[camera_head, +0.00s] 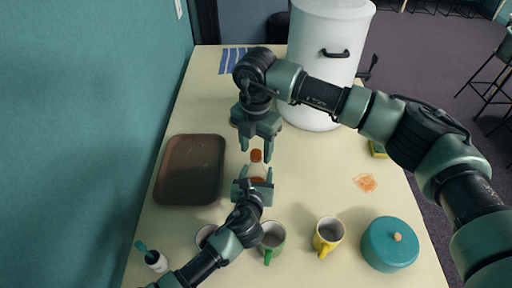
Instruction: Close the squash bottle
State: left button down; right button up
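The squash bottle (257,169) stands upright near the middle of the table, pale with an orange-brown top (256,155). I cannot tell whether that top is a separate cap or how it sits. My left gripper (257,174) comes from the front, with its fingers on either side of the bottle's body. It hides the lower bottle, and I cannot tell whether the fingers touch it. My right gripper (256,152) points down from above, open, its fingertips apart on either side of the orange-brown top.
A brown tray (190,170) lies left. A green mug (271,238), yellow mug (328,235) and teal pot (389,244) stand in front. A white bin (322,70) stands behind, a sponge (378,149) and orange stain (366,183) are right. A small bottle (155,260) stands front left.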

aim_at(256, 175)
notch_tip(256, 175, up, 12)
dwell(0.7)
pick_arm(q)
jog(key=shift+c, duration=1.9)
grip_release()
jog(key=shift+s, duration=0.1)
jog(key=v, duration=0.7)
jog(key=shift+s+b, duration=0.3)
jog(key=shift+b, duration=0.15)
pick_arm(e)
jog(key=shift+f, duration=0.5)
pick_arm(q)
jog(key=shift+r, duration=0.1)
